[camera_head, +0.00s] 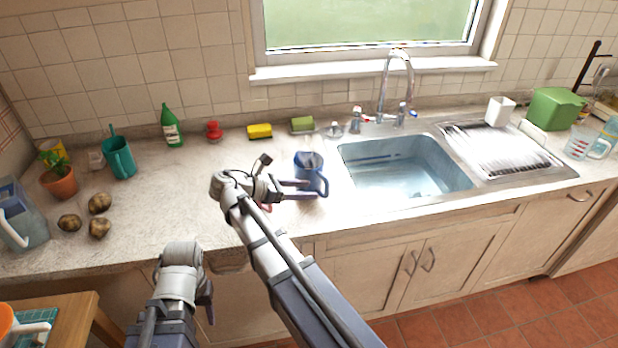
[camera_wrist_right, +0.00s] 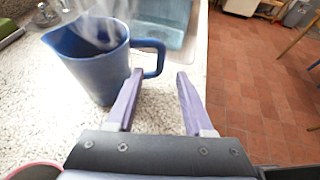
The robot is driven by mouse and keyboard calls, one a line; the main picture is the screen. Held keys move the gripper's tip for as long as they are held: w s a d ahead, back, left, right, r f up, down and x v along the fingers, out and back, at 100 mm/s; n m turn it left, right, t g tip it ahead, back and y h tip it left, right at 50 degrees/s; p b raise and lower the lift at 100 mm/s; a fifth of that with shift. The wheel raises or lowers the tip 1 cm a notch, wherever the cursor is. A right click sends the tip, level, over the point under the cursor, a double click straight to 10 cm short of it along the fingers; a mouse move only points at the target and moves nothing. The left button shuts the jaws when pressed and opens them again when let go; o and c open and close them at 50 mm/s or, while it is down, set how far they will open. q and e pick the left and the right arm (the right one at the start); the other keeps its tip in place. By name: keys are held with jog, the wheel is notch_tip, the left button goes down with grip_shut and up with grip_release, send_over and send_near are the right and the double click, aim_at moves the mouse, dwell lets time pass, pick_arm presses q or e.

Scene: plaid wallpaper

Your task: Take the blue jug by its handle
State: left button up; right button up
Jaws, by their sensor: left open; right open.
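The blue jug (camera_head: 308,162) stands upright on the counter, left of the sink. In the right wrist view the jug (camera_wrist_right: 92,68) is at upper left, with its handle (camera_wrist_right: 158,62) toward the right. My right gripper (camera_head: 305,189) is open at the near side of the jug. In the wrist view its fingertips (camera_wrist_right: 160,74) are apart, with the lower part of the handle just ahead of the gap between them. Nothing is held. My left gripper (camera_head: 207,300) hangs low in front of the counter, its fingers partly hidden.
The sink (camera_head: 400,172) lies right of the jug. A yellow sponge (camera_head: 259,131) and a green sponge (camera_head: 302,124) lie behind. A pink-rimmed thing (camera_wrist_right: 34,171) is close at lower left in the wrist view.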

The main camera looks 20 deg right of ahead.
aim_at(326, 197)
jog(key=shift+b+x, duration=1.3)
jog(key=shift+x, duration=2.5)
grip_shut()
